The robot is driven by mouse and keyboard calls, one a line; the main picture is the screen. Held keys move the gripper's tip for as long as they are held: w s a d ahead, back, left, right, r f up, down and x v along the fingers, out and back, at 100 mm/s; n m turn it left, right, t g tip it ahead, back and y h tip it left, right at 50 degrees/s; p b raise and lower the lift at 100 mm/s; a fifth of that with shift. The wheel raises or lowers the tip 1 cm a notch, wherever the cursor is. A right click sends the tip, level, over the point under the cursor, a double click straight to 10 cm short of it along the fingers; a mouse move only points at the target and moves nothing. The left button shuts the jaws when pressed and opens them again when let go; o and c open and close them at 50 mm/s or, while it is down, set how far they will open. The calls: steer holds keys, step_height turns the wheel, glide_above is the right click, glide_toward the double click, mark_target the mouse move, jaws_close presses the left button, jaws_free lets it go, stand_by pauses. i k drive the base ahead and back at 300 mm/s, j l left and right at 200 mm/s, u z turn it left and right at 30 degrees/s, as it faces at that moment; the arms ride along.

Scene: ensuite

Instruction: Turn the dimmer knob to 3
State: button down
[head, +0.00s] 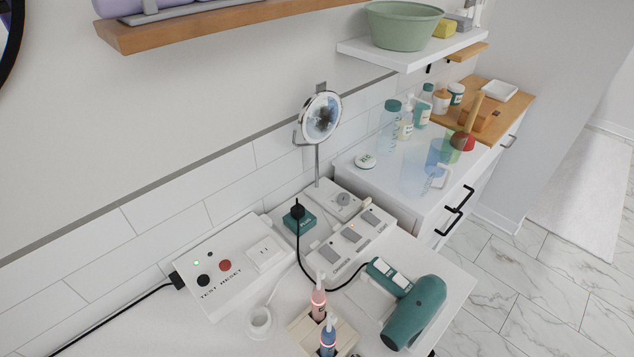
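My gripper is not in view.
Around the knob are a round mirror (321,118), a teal box with a black plug (299,220), a switch panel (350,240) and a TEST/RESET box (226,265). A black cord crosses the counter.

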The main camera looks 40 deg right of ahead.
mark_target(343, 198)
steer(key=i+l, duration=0.1)
steer(key=l, duration=0.45)
steer(key=i+l, duration=0.1)
steer(key=l, duration=0.45)
steer(key=i+l, duration=0.15)
steer(key=l, duration=0.45)
steer(key=j+u, duration=0.05)
